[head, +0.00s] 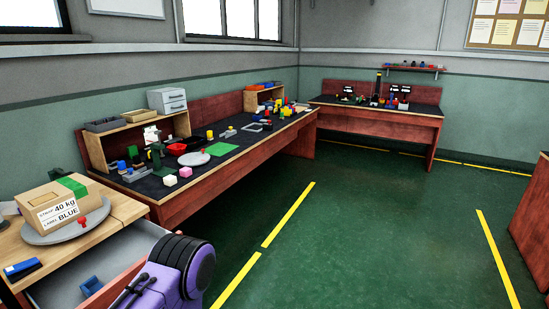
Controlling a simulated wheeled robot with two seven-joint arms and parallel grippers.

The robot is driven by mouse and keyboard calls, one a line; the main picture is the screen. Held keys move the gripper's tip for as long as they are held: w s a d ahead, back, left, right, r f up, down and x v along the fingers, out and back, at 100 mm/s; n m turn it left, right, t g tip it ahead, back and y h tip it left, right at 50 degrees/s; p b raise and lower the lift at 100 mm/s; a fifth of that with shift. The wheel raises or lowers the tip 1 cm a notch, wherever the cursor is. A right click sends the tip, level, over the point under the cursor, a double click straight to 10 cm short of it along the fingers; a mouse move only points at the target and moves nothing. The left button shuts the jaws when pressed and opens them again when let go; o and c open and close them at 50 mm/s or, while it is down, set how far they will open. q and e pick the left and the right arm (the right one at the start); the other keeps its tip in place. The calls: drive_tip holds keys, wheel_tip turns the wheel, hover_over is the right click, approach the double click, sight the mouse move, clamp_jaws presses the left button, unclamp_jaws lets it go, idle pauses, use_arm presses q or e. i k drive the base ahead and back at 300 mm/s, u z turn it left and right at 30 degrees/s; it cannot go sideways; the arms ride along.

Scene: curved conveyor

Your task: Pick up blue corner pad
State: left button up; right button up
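A small blue angled piece (91,285), which looks like the blue corner pad, lies inside the open drawer (62,291) at the lower left. Its lower part is close to the drawer's front wall. A cardboard box (58,205) with a green strip and a label reading "STRAP 40 kg" and "LABEL BLUE" sits on a round grey plate on the wooden table above the drawer. A purple and black link of my arm shows at the bottom, right of the drawer. Neither gripper can be made out in this view.
A blue and black tool (22,269) lies on the wooden table (118,208) at the left edge. A long dark workbench (225,160) crowded with small parts runs behind. The green floor (360,235) is clear.

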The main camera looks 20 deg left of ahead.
sight(92, 286)
drive_tip(key=u, duration=1.1)
drive_tip(key=i, duration=0.95)
drive_tip(key=u, duration=0.9)
